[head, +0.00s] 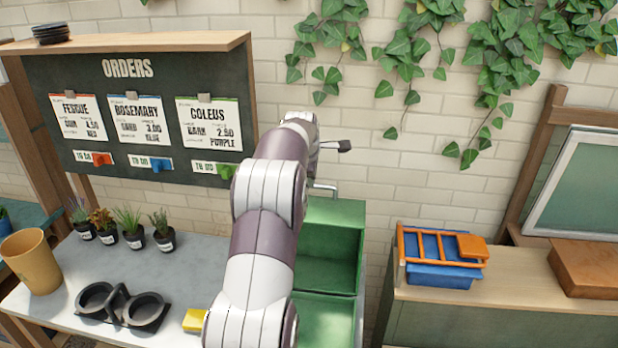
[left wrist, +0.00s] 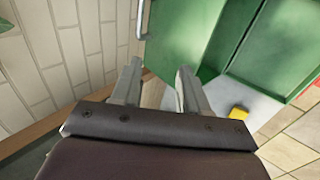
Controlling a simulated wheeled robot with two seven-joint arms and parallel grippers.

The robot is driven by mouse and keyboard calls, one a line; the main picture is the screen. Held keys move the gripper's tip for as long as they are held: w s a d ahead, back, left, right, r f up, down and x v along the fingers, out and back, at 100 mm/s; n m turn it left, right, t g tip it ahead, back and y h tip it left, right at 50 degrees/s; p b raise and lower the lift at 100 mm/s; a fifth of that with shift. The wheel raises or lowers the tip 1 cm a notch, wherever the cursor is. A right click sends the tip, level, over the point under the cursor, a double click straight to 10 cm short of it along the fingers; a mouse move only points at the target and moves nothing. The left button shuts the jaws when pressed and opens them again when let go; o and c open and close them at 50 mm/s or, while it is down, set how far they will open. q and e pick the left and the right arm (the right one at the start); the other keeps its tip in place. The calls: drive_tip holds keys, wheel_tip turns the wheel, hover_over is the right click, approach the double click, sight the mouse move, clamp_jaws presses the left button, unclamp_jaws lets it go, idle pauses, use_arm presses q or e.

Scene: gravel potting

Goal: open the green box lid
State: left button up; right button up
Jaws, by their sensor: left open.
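The green box (head: 331,258) stands at the middle of the head view, partly hidden by my left arm. Its back part shows a lighter green panel and a darker hollow below it. A silver bar handle (head: 325,187) sticks up at its back edge, near the brick wall. The left wrist view shows green panels (left wrist: 190,35) and the handle (left wrist: 142,22) at the upper edge. My left gripper (left wrist: 157,88) is open and empty, apart from the handle. In the head view its tip (head: 342,146) shows above and behind the box. I cannot tell how far the lid is raised. My right gripper is not in view.
A grey bench holds several potted plants (head: 133,228), a black double holder (head: 122,308), a tan pot (head: 31,261) and a yellow block (head: 195,320). An orders board (head: 128,70) stands behind. Right, a wooden counter (head: 520,268) carries a blue crate (head: 440,275) with an orange rack (head: 425,243).

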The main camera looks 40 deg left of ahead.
use_arm(q)
drive_tip(key=shift+v, duration=0.9)
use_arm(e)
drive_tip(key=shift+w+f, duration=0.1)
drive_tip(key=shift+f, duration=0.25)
